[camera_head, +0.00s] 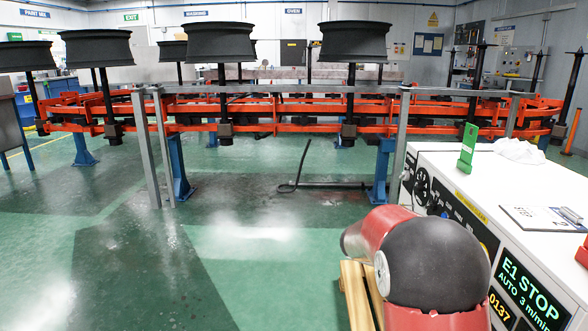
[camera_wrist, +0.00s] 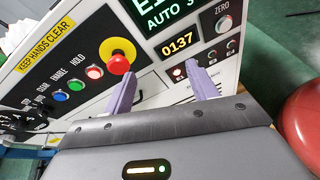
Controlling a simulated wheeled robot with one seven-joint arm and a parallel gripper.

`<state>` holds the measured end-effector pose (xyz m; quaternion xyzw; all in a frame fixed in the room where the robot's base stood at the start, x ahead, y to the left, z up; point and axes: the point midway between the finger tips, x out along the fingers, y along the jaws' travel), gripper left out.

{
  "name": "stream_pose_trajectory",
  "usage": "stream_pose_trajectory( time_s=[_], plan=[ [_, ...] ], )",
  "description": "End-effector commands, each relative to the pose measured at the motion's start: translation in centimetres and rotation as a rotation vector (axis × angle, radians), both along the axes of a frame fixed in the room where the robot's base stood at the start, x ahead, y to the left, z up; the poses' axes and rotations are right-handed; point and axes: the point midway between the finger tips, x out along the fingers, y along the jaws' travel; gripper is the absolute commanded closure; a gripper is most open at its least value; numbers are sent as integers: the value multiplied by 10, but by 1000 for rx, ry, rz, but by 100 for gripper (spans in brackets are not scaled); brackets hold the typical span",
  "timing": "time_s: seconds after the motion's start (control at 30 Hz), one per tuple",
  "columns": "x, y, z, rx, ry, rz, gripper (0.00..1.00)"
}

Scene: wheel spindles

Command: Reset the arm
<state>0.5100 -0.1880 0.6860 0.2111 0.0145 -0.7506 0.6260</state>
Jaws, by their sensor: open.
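My gripper (camera_wrist: 163,70) shows in the wrist view with its two purple fingers apart and nothing between them. The fingers point at the control panel (camera_wrist: 75,105). A red mushroom button on a yellow collar (camera_wrist: 119,62) shows just beyond the left fingertip. The 0137 readout (camera_wrist: 180,42) lies beyond the gap and the right fingertip. I cannot tell how far the fingertips are from the panel. In the head view my red and black arm (camera_head: 430,262) is bent low at the front of the control cabinet (camera_head: 540,175); my gripper is hidden there.
A clipboard (camera_head: 545,218), a green stand (camera_head: 468,148) and a white cloth (camera_head: 520,150) are on the cabinet top. Orange conveyor rails (camera_head: 270,108) with dark wheels (camera_head: 354,42) on spindles cross behind grey posts (camera_head: 400,135). Green floor (camera_head: 235,255) is clear to the left.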

Motion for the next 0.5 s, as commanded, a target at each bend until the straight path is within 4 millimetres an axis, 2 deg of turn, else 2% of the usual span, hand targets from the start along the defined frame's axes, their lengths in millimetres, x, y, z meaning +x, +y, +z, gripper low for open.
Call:
stream_pose_trajectory(
  time_s=[0.03, 0.2, 0.5],
  plan=[
    [-19, 4, 7, 75, -79, -32, 42],
    [-76, 29, 11, 327, -338, -153, 42],
    [-160, 98, 13, 750, -784, -403, 42]
  ],
)
